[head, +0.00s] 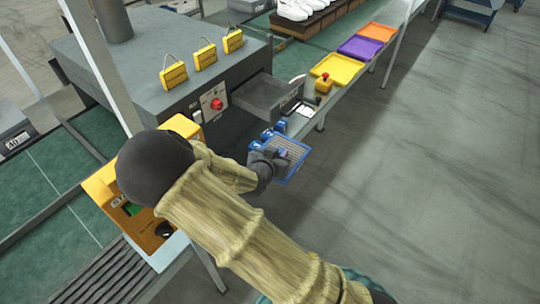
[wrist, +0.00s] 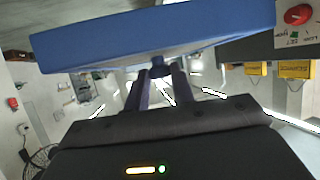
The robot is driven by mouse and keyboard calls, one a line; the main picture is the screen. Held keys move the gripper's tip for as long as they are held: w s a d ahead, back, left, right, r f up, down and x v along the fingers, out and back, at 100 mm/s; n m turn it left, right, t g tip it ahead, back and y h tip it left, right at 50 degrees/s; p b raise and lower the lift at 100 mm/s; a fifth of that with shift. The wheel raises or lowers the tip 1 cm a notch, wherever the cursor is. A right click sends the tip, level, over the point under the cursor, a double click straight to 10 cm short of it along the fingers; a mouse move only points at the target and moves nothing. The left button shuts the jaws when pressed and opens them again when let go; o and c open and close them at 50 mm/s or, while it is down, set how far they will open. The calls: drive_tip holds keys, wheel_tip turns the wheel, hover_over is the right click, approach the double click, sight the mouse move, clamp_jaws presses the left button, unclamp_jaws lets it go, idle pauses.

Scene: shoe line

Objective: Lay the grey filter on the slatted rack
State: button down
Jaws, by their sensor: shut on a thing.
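The filter (head: 291,160), a flat panel with a blue frame and grey ribbed face, is held in the air in front of the line. My gripper (head: 268,160) is shut on it, at its left side in the head view. In the wrist view the filter's blue frame (wrist: 150,42) fills the top, and my gripper's fingers (wrist: 160,78) meet at a small blue tab below it. A dark slatted surface (head: 112,276) at the lower left of the head view looks like the slatted rack; my arm and a yellow machine stand near it.
A grey machine (head: 150,70) has an open drawer (head: 262,98) and a red button. Small blue pieces (head: 270,132) sit by the bench edge. The floor (head: 440,180) on the right is clear.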

sight(304, 156)
drive_tip(key=shift+n+t+y, duration=0.4)
drive_tip(key=shift+n+y, duration=0.4)
drive_tip(key=w+d+f, duration=0.1)
drive_tip(key=d, duration=0.2)
drive_tip(key=w+d+f+b, duration=0.1)
drive_tip(key=d+f, duration=0.1)
drive_tip(key=d+f+b, duration=0.1)
drive_tip(key=d, duration=0.2)
drive_tip(key=shift+w+d+f, duration=0.25)
drive_tip(key=shift+w+d, duration=0.05)
drive_tip(key=shift+w, duration=0.1)
drive_tip(key=d+f+n+y+b, duration=0.2)
drive_tip(key=d+f+n+y, duration=0.1)
drive_tip(key=f, duration=0.2)
drive_tip(key=shift+s+d+y, duration=0.15)
drive_tip(key=shift+s+y, duration=0.05)
drive_tip(key=shift+y, duration=0.1)
drive_tip(key=shift+w+d, duration=0.1)
drive_tip(key=shift+d, duration=0.05)
